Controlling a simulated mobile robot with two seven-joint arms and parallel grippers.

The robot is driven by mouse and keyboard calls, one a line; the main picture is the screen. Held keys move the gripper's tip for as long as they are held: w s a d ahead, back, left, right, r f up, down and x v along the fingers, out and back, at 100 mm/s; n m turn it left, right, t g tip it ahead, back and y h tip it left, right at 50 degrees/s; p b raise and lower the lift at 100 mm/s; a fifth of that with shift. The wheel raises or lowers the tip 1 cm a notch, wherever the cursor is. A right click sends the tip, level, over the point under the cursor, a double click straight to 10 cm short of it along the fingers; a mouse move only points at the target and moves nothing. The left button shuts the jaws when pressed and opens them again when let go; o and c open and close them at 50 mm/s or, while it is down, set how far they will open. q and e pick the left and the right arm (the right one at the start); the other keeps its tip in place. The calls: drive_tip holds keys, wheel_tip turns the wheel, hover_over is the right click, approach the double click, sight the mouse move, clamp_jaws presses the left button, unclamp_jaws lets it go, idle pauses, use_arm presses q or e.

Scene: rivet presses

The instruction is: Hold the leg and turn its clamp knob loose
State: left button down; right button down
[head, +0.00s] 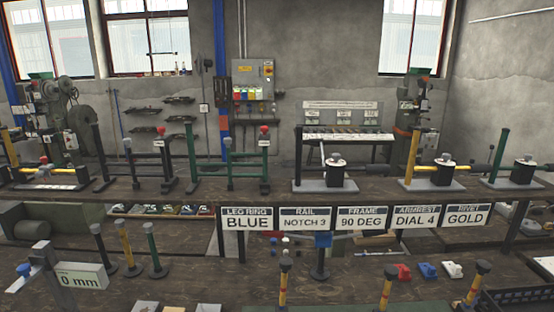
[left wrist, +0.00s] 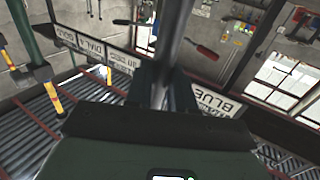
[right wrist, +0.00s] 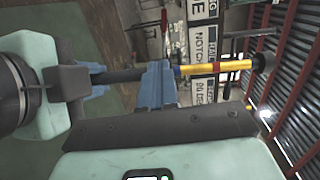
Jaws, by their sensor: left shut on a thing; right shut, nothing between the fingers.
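My left gripper is shut on a leg (left wrist: 172,45), a dark grey tube in the left wrist view that runs up from between its dark fingers (left wrist: 163,92). In the right wrist view my left gripper (right wrist: 97,88) is at the left on a dark rod. No clamp knob can be made out clearly. Neither gripper shows in the head view.
Yellow-and-black legs (head: 388,286) stand at the front right. Three posts (head: 126,250) stand at the left beside the "0 mm" gauge (head: 80,276). A black stand with a blue top (head: 321,242) is mid-bench, below the signs (head: 305,218). Presses (head: 338,172) stand on the rear bench.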

drive_tip(key=shift+w+d+f+h, duration=0.1)
drive_tip(key=shift+d+f+h, duration=0.25)
drive_tip(key=shift+d, duration=0.1)
drive_tip(key=shift+a, duration=0.1)
drive_tip(key=s, duration=0.6)
drive_tip(key=shift+s+a+r, duration=0.15)
drive_tip(key=shift+a+r, duration=0.2)
idle(0.5)
